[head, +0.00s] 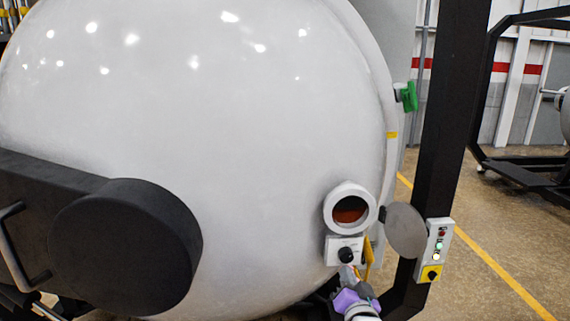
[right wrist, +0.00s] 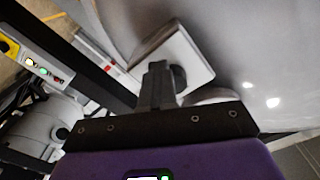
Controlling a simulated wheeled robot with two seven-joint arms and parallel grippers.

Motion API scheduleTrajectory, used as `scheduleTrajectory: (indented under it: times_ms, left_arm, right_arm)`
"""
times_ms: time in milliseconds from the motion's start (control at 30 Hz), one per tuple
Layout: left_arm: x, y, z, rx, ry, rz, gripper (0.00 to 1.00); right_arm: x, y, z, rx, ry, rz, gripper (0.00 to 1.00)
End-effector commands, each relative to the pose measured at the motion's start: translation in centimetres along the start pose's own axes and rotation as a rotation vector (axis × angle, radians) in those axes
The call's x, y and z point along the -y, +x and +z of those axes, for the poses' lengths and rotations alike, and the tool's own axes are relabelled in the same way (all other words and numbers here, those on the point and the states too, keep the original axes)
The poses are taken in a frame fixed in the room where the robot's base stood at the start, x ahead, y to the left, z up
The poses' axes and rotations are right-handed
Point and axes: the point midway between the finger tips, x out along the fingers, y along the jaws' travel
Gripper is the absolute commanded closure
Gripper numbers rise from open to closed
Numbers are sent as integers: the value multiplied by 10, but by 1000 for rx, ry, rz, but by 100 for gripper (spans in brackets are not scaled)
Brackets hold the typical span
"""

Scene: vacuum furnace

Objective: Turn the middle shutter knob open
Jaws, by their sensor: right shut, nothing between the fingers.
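The shutter knob (head: 346,255) is a small black round knob on a white plate (head: 333,243), below a round viewport (head: 350,208) low on the right of the white furnace door. The viewport glass looks dark reddish-brown. My right gripper (head: 354,272), with purple on its body, is just below the knob. In the right wrist view its fingers (right wrist: 157,82) are shut with nothing between them. They overlap the dark knob (right wrist: 179,77) in that view; I cannot tell whether they touch it. My left gripper is not in view.
A grey round disc (head: 405,230) sticks out right of the viewport. A black post (head: 443,120) carries a control box (head: 436,247) with lit buttons. A yellow handle-like part (head: 368,258) is right of the knob plate. A large black hinge cover (head: 125,248) is at left.

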Motion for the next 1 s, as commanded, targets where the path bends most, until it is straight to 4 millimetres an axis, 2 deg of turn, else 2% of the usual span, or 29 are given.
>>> scheduleTrajectory:
  times_ms: [33, 567, 1000]
  left_arm:
    - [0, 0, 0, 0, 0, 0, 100]
    - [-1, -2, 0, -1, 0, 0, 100]
    - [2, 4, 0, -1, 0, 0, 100]
  right_arm:
    - [1, 3, -6, -15, 0, -3, 100]
    - [3, 3, -10, -19, 0, -3, 100]
    - [9, 3, -8, -22, 0, -6, 100]
